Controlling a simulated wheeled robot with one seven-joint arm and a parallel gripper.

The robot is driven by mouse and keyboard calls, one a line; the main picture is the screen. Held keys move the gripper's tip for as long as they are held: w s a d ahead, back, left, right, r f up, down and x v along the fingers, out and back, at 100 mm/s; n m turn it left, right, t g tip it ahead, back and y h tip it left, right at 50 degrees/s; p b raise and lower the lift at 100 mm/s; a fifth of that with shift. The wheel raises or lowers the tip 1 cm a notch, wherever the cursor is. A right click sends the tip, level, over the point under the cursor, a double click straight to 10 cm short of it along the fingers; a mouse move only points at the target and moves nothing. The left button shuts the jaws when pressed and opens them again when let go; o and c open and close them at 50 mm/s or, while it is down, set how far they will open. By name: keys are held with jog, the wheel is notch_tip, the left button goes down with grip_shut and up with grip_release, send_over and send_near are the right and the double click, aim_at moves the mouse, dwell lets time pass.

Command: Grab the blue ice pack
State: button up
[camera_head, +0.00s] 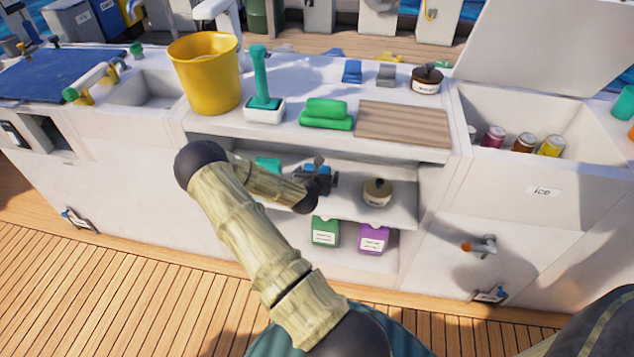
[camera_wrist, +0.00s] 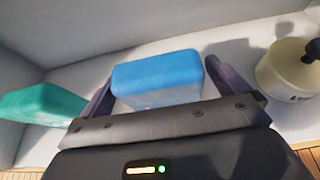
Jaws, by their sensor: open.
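The blue ice pack (camera_wrist: 158,76) is a rounded blue block with a paler front face, lying on the shelf under the counter. In the wrist view it sits between the two spread fingers of my gripper (camera_wrist: 160,84). The left finger is close to its left side, and the right finger is close to its right side; contact cannot be told. In the head view my gripper (camera_head: 318,180) reaches into the upper shelf and mostly hides the blue ice pack (camera_head: 316,168). My gripper is open.
On the same shelf, a teal block (camera_wrist: 42,103) lies left of my gripper and a cream round container (camera_wrist: 287,70) stands to the right. The counter above holds a yellow bucket (camera_head: 205,75), green towels (camera_head: 326,115) and a wooden board (camera_head: 403,123). Green and purple bottles (camera_head: 373,239) stand below.

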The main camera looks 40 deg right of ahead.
dwell(0.4)
jog(key=c, duration=1.3)
jog(key=shift+r, duration=0.1)
notch_tip(320, 180, up, 4)
jog(key=shift+f+p, duration=0.25)
jog(key=shift+p, duration=0.5)
jog(key=s+a, duration=0.4)
jog(key=s+a+p, duration=0.1)
jog(key=s+a, duration=0.2)
jog(key=a, duration=0.2)
jog(key=s+a+p, duration=0.1)
jog(key=s+a, duration=0.3)
jog(key=shift+s+a, duration=0.35)
